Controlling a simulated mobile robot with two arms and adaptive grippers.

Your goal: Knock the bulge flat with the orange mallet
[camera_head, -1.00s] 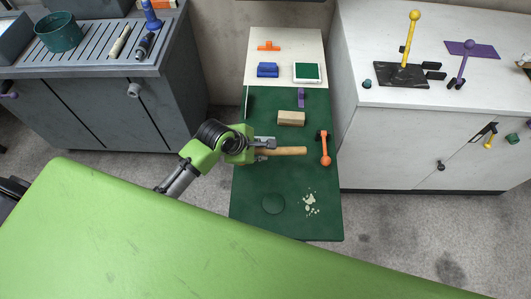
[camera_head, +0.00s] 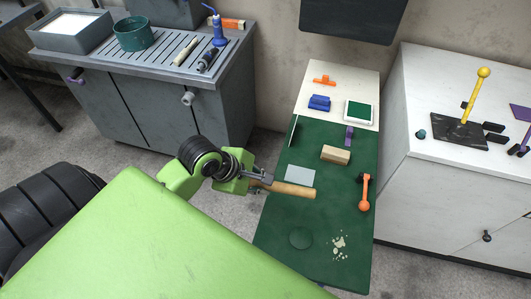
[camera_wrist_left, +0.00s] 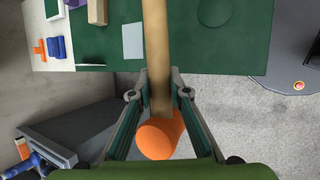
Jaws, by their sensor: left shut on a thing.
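My left gripper (camera_head: 262,183) is shut on the mallet near its head, above the left edge of the green mat (camera_head: 345,215). The mallet's wooden handle (camera_head: 293,189) points right over the mat. In the left wrist view the orange mallet head (camera_wrist_left: 160,137) sits between the fingers, with the handle (camera_wrist_left: 155,50) running away from it. The head is hidden in the head view. The bulge (camera_head: 300,238) looks like a round, dark green raised patch near the mat's front; it also shows in the left wrist view (camera_wrist_left: 214,12). My right gripper is not in view.
A grey plate (camera_head: 300,174) lies beside the handle. A wooden block (camera_head: 336,154), an orange-and-black tool (camera_head: 364,192) and pale flakes (camera_head: 340,245) are on the mat. A grey cabinet (camera_head: 155,110) stands left, a white one (camera_head: 430,200) right.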

